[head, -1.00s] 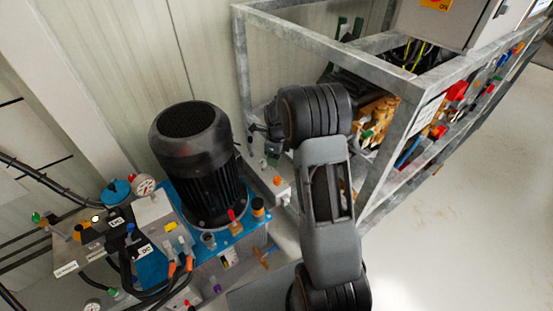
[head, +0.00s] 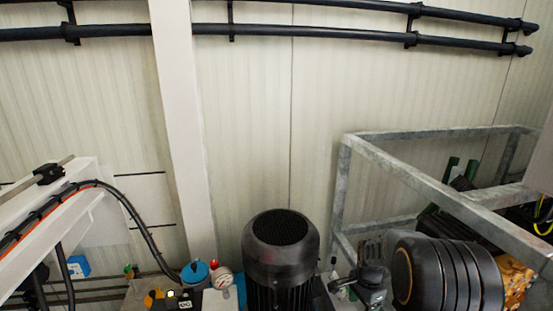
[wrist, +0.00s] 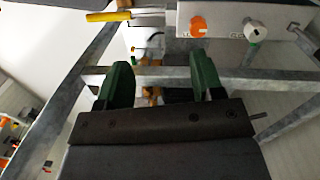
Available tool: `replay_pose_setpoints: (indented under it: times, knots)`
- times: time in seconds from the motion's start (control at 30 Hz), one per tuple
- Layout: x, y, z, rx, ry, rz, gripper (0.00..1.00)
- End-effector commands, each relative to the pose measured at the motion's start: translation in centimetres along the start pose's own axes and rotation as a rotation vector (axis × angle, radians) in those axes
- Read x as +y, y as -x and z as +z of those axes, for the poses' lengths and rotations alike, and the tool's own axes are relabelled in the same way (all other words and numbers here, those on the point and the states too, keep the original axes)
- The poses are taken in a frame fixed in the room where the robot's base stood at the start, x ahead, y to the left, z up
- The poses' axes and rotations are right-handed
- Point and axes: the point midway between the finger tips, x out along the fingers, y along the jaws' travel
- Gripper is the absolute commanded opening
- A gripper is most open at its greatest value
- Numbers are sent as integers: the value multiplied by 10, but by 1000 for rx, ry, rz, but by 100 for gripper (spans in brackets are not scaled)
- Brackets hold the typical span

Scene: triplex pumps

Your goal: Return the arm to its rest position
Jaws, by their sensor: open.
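My gripper (wrist: 162,82) shows in the wrist view as two green fingers standing wide apart on a dark bar, with nothing between them. In the head view the green fingers of my gripper (head: 461,170) are small and partly seen behind the bars of a grey metal frame (head: 400,176). My arm's black ribbed joint fills the lower right of the head view. The rest of my arm is cut off by the bottom edge.
A black motor (head: 281,262) stands left of my arm, with a gauge (head: 222,278) and blue cap (head: 195,272) beside it. Dark pipes (head: 330,32) run along the wall. In the wrist view an orange knob (wrist: 198,27) and yellow handle (wrist: 108,16) lie beyond the fingers.

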Motion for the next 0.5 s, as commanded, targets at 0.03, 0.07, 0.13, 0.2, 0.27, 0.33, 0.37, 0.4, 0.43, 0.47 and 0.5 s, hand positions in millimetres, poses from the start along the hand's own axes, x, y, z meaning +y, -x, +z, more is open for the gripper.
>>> replay_pose_setpoints:
  times: [0.03,0.07,0.13,0.2,0.27,0.33,0.37,0.4,0.43,0.47,0.5]
  knots:
    - [13,38,14,9,162,-11,61]
    - [21,53,22,14,266,-16,61]
    - [41,95,42,33,512,-32,61]
    - [63,136,63,62,742,-50,61]
    - [80,166,80,91,902,-66,61]
    - [99,199,96,131,1047,-85,61]
    - [106,211,103,149,1094,-94,61]
    - [115,227,111,173,1144,-106,61]
    - [120,238,116,191,1171,-116,61]
    - [126,248,121,208,1190,-127,61]
    - [132,261,126,230,1201,-142,61]
